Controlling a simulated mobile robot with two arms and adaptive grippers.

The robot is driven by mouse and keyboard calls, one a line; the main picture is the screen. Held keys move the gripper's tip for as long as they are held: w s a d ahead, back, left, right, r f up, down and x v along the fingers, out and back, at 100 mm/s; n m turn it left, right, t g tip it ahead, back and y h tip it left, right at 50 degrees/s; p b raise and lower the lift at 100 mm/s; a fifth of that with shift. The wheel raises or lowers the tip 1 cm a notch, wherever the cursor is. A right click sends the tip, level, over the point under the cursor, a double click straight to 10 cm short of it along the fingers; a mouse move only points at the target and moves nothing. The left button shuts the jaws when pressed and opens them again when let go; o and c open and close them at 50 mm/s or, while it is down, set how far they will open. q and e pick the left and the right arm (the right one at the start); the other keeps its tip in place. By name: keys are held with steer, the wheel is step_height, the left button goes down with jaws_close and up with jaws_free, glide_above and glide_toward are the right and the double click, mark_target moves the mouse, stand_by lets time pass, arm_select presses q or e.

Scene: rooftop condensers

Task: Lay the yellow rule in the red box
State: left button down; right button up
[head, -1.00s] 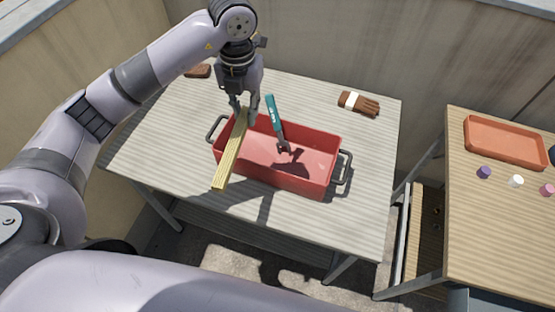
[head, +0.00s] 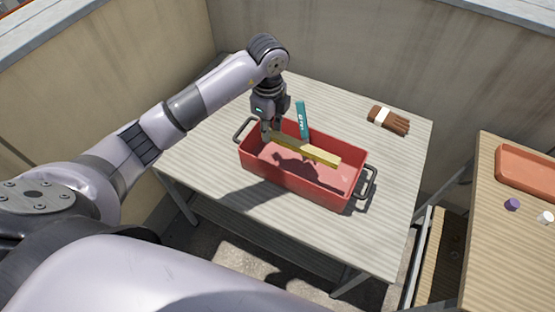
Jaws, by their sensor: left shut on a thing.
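The yellow rule (head: 312,152) is held near its left end by my left gripper (head: 272,132). The rule points to the right, along the length of the red box, within the box's outline. Its shadow falls on the box floor; I cannot tell whether it touches the box. The red box (head: 290,184) stands on the table with a dark handle at each end. My right gripper is not in view.
A second table at the right bears an orange tray (head: 525,172), a purple cap (head: 512,204) and a white cap (head: 546,217). Walls stand behind.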

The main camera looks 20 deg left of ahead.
mark_target(271, 160)
arm_select(q)
step_height(271, 160, down, 14)
steer(key=shift+p, duration=0.45)
steer(key=c, duration=1.4)
jaws_free()
steer(key=shift+f, duration=0.1)
steer(key=shift+c, duration=0.2)
step_height(271, 160, up, 12)
steer(key=shift+r+b, duration=0.2)
steer(key=shift+b, duration=0.2)
